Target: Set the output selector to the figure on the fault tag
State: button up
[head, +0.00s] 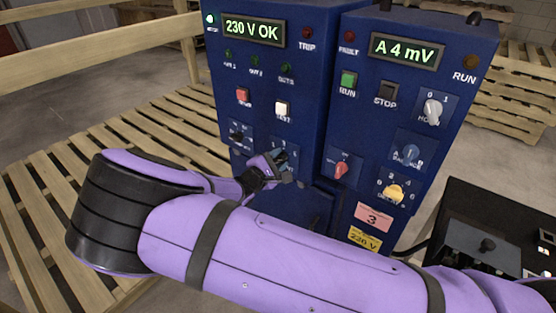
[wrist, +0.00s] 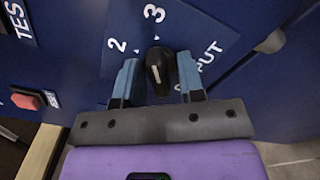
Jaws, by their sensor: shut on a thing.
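The output selector knob (wrist: 158,72) is black with a white line, on a blue plate marked 2, 3 and "…PUT". In the wrist view the line runs roughly up and down, about in line with the 3; I cannot tell which end points. My gripper (wrist: 160,80) is shut on this knob, one finger on each side. In the head view my gripper (head: 282,167) is at the lower front of the left blue cabinet and hides most of the knob. The fault tag (head: 373,218) is pink, reads 3, and is on the right cabinet.
The right cabinet (head: 385,140) has other knobs: a red one (head: 341,170), a yellow one (head: 394,193) and a white one (head: 432,111). A yellow 230 V label (head: 365,239) is below the tag. A black box (head: 495,235) stands at right; slatted wood (head: 60,180) is at left.

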jog(key=shift+m, duration=0.6)
jog(key=o, duration=0.6)
jog(key=shift+c, duration=0.2)
jog(key=v, duration=1.1)
jog(key=shift+a, duration=0.1)
